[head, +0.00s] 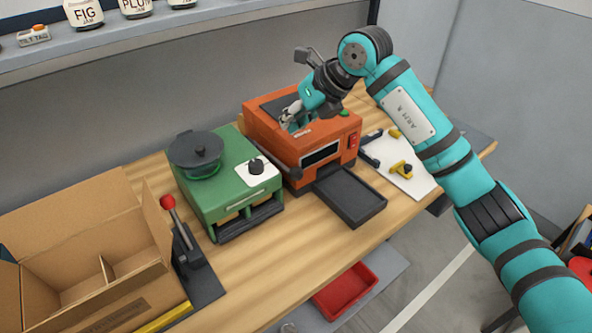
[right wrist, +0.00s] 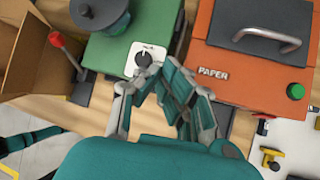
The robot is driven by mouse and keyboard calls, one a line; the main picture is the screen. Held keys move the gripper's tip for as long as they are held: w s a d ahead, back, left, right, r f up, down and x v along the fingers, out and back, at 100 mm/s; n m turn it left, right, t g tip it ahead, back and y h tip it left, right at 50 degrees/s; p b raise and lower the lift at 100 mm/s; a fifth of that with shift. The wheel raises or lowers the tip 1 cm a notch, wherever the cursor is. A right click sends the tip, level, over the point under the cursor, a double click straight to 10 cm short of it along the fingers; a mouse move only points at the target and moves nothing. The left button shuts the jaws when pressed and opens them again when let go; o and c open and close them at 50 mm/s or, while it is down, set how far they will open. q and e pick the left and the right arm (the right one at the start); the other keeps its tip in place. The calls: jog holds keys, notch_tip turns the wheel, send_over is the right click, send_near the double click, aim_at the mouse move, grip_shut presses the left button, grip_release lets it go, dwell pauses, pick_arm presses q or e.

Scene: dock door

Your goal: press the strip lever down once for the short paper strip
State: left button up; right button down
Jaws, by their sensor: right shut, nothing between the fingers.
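The orange machine (head: 262,128) stands on the wooden bench, and its "PAPER" label shows in the right wrist view (right wrist: 213,73). A dark tray (head: 350,194) sticks out at the front. I can make out no paper strip. My right gripper (head: 290,118) is shut and empty, above the machine's left part in the head view. In the right wrist view its fingers (right wrist: 152,78) lie over the gap between the orange and green machines.
A green machine (head: 229,178) with a dial and black lid stands to the left. Left of it are a red-knobbed lever (head: 168,203) and an open cardboard box (head: 110,235). A white board (head: 412,178) with yellow pieces lies to the right.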

aim_at(295, 168)
jog(key=f+b, duration=0.1)
jog(key=f, duration=0.1)
jog(key=f+b, duration=0.2)
jog(key=f, duration=0.1)
jog(key=s+f+b, duration=0.1)
jog(key=f, duration=0.1)
jog(key=shift+d+f, duration=0.3)
jog(key=shift+f, duration=0.05)
jog(key=shift+f+b, duration=0.1)
jog(key=shift+b, duration=0.25)
dwell(0.8)
jog(key=shift+f, duration=0.3)
